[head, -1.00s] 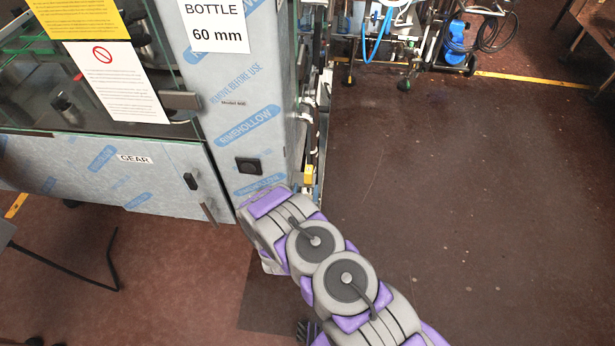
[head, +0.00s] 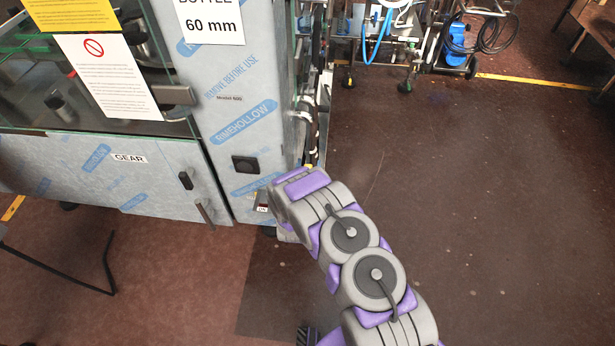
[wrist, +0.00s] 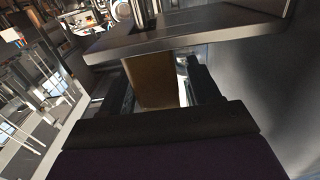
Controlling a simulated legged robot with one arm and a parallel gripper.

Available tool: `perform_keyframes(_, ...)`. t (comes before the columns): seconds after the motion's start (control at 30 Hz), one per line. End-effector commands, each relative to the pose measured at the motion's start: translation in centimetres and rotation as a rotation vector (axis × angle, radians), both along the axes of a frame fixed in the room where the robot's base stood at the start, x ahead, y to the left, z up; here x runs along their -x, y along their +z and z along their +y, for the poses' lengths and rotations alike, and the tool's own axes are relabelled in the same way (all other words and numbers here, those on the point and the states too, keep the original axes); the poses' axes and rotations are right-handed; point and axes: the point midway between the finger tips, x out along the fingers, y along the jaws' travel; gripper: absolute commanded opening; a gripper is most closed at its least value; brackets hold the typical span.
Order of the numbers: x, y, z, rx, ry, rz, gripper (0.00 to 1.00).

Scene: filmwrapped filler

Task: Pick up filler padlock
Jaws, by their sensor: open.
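In the wrist view my gripper (wrist: 163,88) is open, with one dark finger on each side of a brown, brass-coloured block. This block (wrist: 150,80) looks like the body of the filler padlock, with a pale strip at its right. I cannot tell whether the fingers touch it. A dark ledge (wrist: 185,33) crosses the view just above the block. In the head view my arm reaches the filler's lower right corner, and my gripper's fingertips and the padlock are hidden there.
The film-wrapped filler cabinet (head: 237,90) stands left of my arm. A small tag (head: 262,207) shows beside my arm's end. A blue machine (head: 456,38) and wheeled frames stand at the back. The brown floor (head: 470,190) at right is clear. A thin dark leg (head: 108,262) stands at lower left.

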Motion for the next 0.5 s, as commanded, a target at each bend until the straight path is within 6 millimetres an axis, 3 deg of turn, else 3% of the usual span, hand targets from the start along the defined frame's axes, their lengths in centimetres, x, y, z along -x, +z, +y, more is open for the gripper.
perform_keyframes(0.2, -0.04, 0.04, 0.15, 0.001, 0.001, 0.0, 0.6)
perform_keyframes(0.5, -0.03, 0.04, 0.1, 0.001, 0.0, 0.0, 0.31)
